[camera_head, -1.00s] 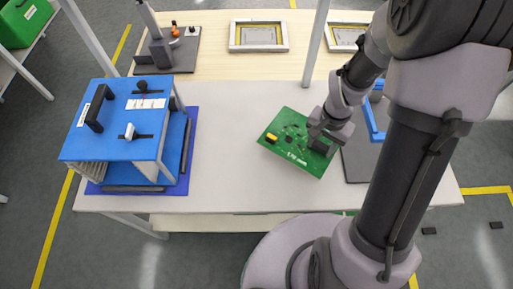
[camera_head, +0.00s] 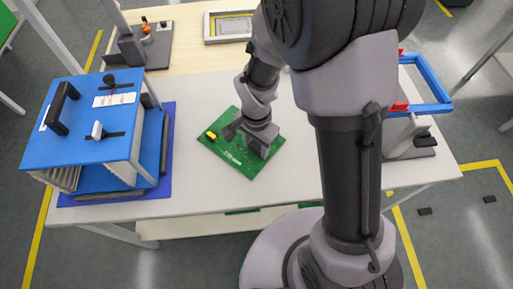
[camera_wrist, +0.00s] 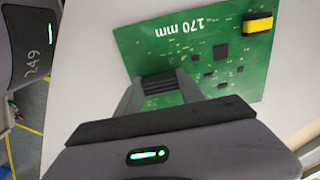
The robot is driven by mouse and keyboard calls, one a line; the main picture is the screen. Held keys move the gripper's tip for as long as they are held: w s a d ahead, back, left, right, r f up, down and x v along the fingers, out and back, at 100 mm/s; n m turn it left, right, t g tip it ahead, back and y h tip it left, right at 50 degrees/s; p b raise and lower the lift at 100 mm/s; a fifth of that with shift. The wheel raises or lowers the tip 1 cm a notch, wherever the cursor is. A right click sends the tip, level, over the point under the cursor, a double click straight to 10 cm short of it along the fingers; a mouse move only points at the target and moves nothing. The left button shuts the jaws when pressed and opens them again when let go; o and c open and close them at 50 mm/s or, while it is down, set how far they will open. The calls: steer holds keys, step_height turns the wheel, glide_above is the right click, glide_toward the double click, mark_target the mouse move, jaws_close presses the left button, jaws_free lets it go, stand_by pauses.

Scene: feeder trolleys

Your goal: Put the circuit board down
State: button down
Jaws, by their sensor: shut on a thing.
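The green circuit board (camera_head: 231,160) is at the middle of the white table (camera_head: 203,190) in the head view. It is flat and carries a yellow component and dark chips. It also shows in the wrist view (camera_wrist: 150,47), with "170 mm" printed on it. My gripper (camera_head: 240,126) is shut on a black block at the board's edge, seen between the fingers in the wrist view (camera_wrist: 160,85). I cannot tell whether the board touches the table or hangs just above it.
A blue fixture box (camera_head: 85,125) stands on a blue mat (camera_head: 165,180) to the left. A blue frame (camera_head: 432,107) on a stand is at the right. A grey tray (camera_head: 228,39) and a dark tool stand (camera_head: 157,52) are at the back. White table surface is free around the board.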

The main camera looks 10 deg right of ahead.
steer(key=c, duration=1.2)
jaws_free()
steer(key=shift+f, duration=0.15)
steer(key=o, duration=0.5)
step_height(320, 180, up, 20)
steer(key=s+d+n+t+p, duration=0.1)
steer(key=s+d+t+p, duration=0.1)
steer(key=p, duration=0.4)
steer(key=s+r+n+t, duration=0.1)
steer(key=s+r, duration=0.2)
steer(key=s+d+r+n+t+y, duration=0.1)
steer(key=s+r, duration=0.2)
steer(key=r, duration=0.1)
steer(key=s+d+r+n+t+y, duration=0.1)
steer(key=s+r+n, duration=0.1)
steer(key=s+r, duration=0.2)
steer(key=shift+s+r+t, duration=0.1)
steer(key=shift+r+t, duration=0.15)
steer(key=shift+t, duration=0.15)
